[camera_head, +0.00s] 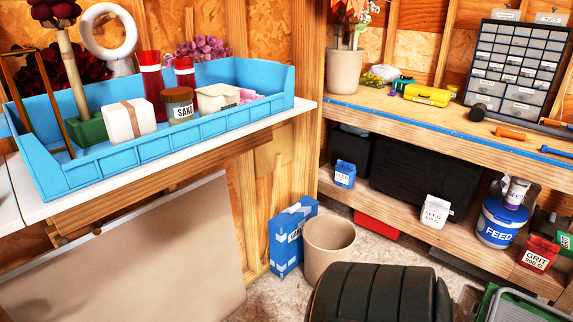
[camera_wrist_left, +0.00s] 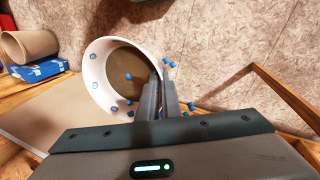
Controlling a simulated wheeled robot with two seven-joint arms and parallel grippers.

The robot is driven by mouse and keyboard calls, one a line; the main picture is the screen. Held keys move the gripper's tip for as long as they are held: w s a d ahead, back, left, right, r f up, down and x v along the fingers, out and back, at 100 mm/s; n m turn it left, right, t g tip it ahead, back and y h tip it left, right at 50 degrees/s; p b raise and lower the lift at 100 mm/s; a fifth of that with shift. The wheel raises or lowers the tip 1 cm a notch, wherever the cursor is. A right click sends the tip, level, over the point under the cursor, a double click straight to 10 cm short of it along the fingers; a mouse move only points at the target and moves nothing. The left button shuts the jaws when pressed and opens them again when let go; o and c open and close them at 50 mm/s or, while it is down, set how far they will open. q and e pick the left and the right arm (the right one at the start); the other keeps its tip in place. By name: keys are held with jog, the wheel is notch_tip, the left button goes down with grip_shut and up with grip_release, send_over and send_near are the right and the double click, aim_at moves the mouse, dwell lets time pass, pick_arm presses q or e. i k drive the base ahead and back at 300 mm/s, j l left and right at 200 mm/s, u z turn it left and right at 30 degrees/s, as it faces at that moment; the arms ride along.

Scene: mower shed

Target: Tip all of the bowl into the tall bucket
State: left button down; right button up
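In the left wrist view a round white bowl (camera_wrist_left: 96,98) with a brownish inside fills the middle, and several small blue pieces (camera_wrist_left: 128,77) show in it. A few more blue pieces (camera_wrist_left: 185,113) show beyond its rim, beside my fingers; I cannot tell whether they are falling or resting. My left gripper (camera_wrist_left: 161,88) appears closed on the bowl's right-hand wall. A tall tan bucket (camera_head: 329,250) stands upright on the floor in the head view; it also shows at the left wrist view's upper left (camera_wrist_left: 30,44), apart from the bowl. Neither gripper shows in the head view.
A blue box (camera_head: 291,236) stands against the bucket's left side. A large black ribbed roller (camera_head: 372,295) is in front of it. A blue bin (camera_head: 165,148) sits on the left bench. A beige panel (camera_head: 130,265) leans below. The right shelves hold feed and grit containers.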

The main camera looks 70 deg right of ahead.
aim_at(328, 239)
jog(key=z, duration=3.85)
jog(key=i+l, duration=0.1)
jog(key=i, duration=1.3)
